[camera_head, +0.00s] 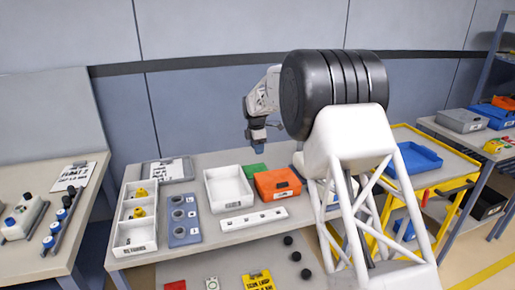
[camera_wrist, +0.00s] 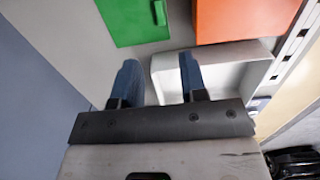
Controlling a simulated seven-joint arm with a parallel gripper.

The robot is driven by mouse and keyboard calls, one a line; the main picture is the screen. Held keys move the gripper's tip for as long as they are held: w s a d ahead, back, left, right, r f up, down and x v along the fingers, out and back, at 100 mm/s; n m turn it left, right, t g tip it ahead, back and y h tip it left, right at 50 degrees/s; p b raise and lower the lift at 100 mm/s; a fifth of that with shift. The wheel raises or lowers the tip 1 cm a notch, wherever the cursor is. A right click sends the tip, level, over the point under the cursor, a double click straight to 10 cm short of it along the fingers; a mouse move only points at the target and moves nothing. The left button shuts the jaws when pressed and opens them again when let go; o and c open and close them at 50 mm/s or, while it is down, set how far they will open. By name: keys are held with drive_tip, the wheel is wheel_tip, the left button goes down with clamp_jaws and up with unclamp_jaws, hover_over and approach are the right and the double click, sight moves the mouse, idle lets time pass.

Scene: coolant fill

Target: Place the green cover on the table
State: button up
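The green cover (camera_head: 254,171) lies flat on the table (camera_head: 208,159), behind the orange bin and beside the white tray in the head view. In the wrist view the green cover (camera_wrist: 130,16) is at the top, partly cut off by the frame, with a small light green tab on its right side. My gripper (camera_head: 258,145) hangs above the back of the table near the cover. In the wrist view my gripper (camera_wrist: 159,70) has its two blue fingers apart with nothing held, and the cover lies beyond the fingertips.
The orange bin (camera_head: 278,184) stands right of the cover and the empty white tray (camera_head: 228,188) left of it. A blue-grey holder with round wells (camera_head: 184,220), a white divided box (camera_head: 125,235) and a white strip (camera_head: 253,220) are also on the table. A wall rises behind.

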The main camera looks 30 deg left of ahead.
idle(0.4)
drive_tip(key=s+d+r+m, duration=0.25)
drive_tip(key=d+r, duration=0.45)
drive_tip(key=d, duration=0.4)
drive_tip(key=s+d+r+m, duration=0.2)
drive_tip(key=d+r+m, duration=0.3)
drive_tip(key=d, duration=0.7)
drive_tip(key=s+d+r+m, duration=0.2)
drive_tip(key=s+d+r, duration=0.15)
drive_tip(key=d, duration=0.35)
drive_tip(key=s+d+r+m+t, duration=0.1)
drive_tip(key=s+d+r+m, duration=0.1)
drive_tip(key=s+d, duration=0.35)
drive_tip(key=s+d+r+m, duration=0.2)
drive_tip(key=s+d+r, duration=0.15)
drive_tip(key=d, duration=0.35)
drive_tip(key=s+d+m, duration=0.7)
drive_tip(key=s+d, duration=0.8)
drive_tip(key=s, duration=0.3)
drive_tip(key=s+d+f+m, duration=0.3)
drive_tip(key=s+d, duration=0.1)
drive_tip(key=s, duration=0.5)
drive_tip(key=s+d+f+m+t, duration=0.1)
drive_tip(key=s+d+f+m, duration=0.2)
drive_tip(key=s, duration=0.7)
drive_tip(key=shift+d+f+m, duration=0.35)
drive_tip(key=shift+d+f, duration=0.25)
drive_tip(key=shift+f, duration=0.15)
